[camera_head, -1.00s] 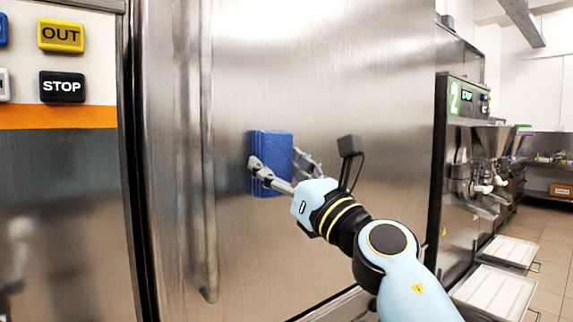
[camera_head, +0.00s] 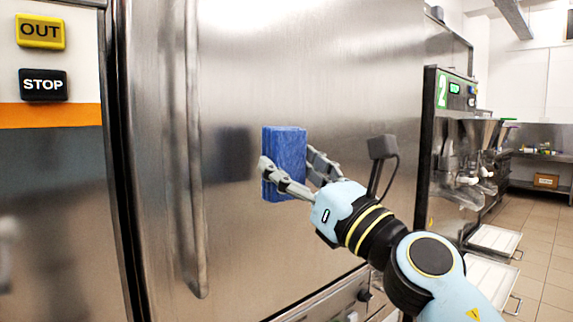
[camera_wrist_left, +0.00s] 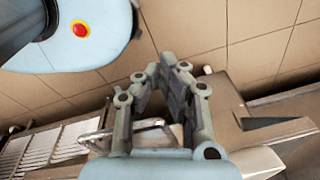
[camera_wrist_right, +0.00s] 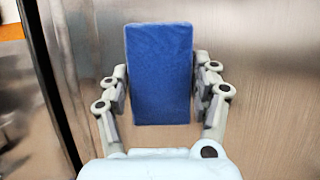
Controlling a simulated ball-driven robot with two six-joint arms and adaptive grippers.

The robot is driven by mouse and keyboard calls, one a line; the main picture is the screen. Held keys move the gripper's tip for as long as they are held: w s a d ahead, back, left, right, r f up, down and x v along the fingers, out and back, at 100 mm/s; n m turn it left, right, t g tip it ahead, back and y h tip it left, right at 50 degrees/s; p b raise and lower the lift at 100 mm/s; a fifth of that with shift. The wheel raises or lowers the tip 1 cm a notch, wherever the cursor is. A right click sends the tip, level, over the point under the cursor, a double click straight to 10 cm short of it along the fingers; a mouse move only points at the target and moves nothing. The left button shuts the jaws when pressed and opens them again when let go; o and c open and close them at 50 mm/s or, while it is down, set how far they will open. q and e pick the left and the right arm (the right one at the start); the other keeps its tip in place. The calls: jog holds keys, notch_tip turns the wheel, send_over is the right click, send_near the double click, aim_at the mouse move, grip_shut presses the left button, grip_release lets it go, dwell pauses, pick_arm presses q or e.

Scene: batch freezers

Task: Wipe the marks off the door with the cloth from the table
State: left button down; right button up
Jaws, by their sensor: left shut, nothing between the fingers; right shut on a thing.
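The steel door (camera_head: 330,70) fills the middle of the head view. I cannot make out clear marks on it. My right gripper (camera_head: 288,172) is shut on the blue cloth (camera_head: 284,150), a thick, upright block, and holds it in front of the door. A dark reflection of the cloth shows to its left, apart from it, so the cloth seems off the surface. In the right wrist view the cloth (camera_wrist_right: 160,75) stands between both fingers. My left gripper (camera_wrist_left: 165,75) is shut and empty over the tiled floor, outside the head view. The table is not identifiable.
A long vertical handle (camera_head: 195,150) runs along the door's left side. Left of it is a panel with a yellow OUT button (camera_head: 40,31) and a black STOP button (camera_head: 43,84).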

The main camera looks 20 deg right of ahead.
jog(key=shift+s, duration=0.1)
jog(key=shift+s+d, duration=0.3)
jog(key=shift+s, duration=0.4)
jog(key=shift+s+d, duration=0.25)
jog(key=shift+s, duration=0.4)
jog(key=shift+f, duration=0.1)
